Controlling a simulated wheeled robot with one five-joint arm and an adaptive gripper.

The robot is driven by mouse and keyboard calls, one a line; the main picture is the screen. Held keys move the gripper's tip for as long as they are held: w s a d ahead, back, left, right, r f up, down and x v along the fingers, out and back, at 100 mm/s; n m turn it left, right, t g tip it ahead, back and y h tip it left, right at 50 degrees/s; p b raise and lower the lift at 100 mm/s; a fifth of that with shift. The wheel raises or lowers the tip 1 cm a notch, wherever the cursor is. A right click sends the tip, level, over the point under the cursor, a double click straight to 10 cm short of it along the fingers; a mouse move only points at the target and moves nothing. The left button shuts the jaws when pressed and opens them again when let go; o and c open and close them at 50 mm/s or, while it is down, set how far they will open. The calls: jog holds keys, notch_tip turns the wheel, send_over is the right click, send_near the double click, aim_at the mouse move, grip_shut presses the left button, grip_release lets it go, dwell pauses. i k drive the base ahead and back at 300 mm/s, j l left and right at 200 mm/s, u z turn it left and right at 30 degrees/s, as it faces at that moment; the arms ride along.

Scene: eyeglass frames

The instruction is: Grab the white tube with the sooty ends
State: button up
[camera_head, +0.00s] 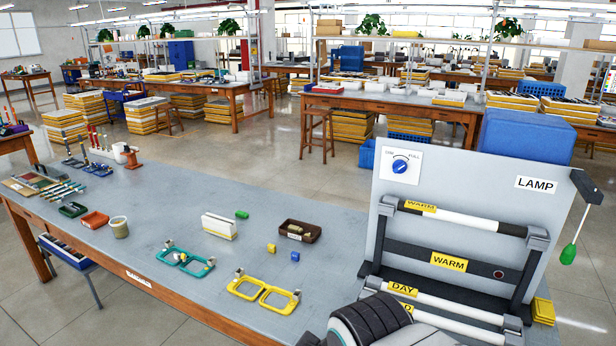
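The white tube with dark, sooty ends (466,220) is seated across the upper part of the grey lamp panel (455,181) at the right. A yellow WARM label is at its left end, and both ends sit at grey holders. Two more white tubes are lower down: one with a DAY label (455,306) has clean-looking ends, and one below it (425,334) is partly hidden at the bottom edge. My gripper's fingers are not in view; a dark ribbed and grey part at the bottom edge covers some of the panel's foot.
A long grey workbench (150,210) runs to the left. Yellow frames (262,293), teal frames (187,262), a brown tray (298,230) and a white block (219,226) lie on it. A green pull (568,254) hangs at the panel's right. A dial (400,165) is upper left.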

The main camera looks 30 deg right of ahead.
aim_at(408, 207)
jog(key=z, duration=1.65)
jog(key=i+j, duration=0.1)
jog(key=i, duration=0.2)
jog(key=i+j+z, duration=0.1)
jog(key=i, duration=0.2)
